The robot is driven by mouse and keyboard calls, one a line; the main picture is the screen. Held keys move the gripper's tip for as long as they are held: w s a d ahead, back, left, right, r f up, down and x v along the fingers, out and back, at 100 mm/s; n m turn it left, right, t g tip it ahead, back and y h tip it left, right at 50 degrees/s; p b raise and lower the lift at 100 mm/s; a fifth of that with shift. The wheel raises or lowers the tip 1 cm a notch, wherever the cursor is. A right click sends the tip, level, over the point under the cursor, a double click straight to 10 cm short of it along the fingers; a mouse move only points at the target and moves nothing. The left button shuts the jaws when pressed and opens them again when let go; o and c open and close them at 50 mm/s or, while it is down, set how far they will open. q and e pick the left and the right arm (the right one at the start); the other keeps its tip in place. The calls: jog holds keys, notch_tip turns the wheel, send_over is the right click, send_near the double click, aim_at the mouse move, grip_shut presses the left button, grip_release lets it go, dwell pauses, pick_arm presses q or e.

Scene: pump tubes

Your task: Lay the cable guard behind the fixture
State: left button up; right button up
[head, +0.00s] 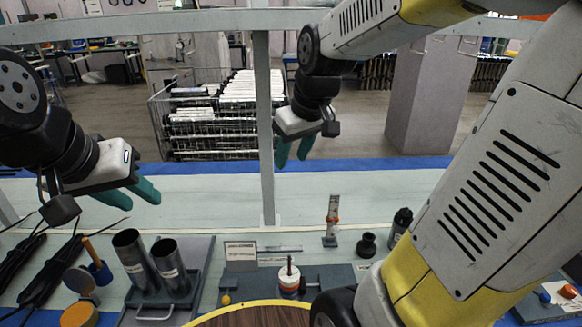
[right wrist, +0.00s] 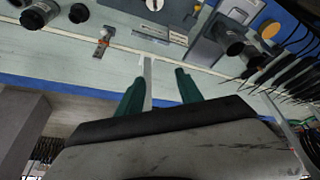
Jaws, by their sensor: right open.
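No part is labelled clearly enough to read as the cable guard; long black corrugated pieces (head: 52,272) lie at the table's left edge and may be it. They also show at the right of the right wrist view (right wrist: 292,72). The fixture appears to be the grey block (head: 330,275) at the middle of the table, with a white and red round part (head: 289,279) on it. My left gripper (head: 142,195) is open and empty above the table's left side. My right gripper (head: 294,152) is open and empty, high over the far edge; its green fingers stand apart in the right wrist view (right wrist: 159,92).
Two metal tubes (head: 133,258) stand in a grey tray (head: 205,250) at left. A small clamp stand (head: 331,225) and black round parts (head: 366,245) stand at right. A frame post (head: 265,120) rises at the back. The back strip of the table (head: 210,205) is clear.

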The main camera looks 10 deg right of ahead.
jog(key=s+r+m+t, duration=0.1)
jog(key=s+r+m, duration=0.1)
jog(key=s, duration=0.9)
jog(key=shift+s+a+m+t+y, duration=0.15)
jog(key=shift+a+m+t+y, duration=0.2)
jog(key=shift+m, duration=0.55)
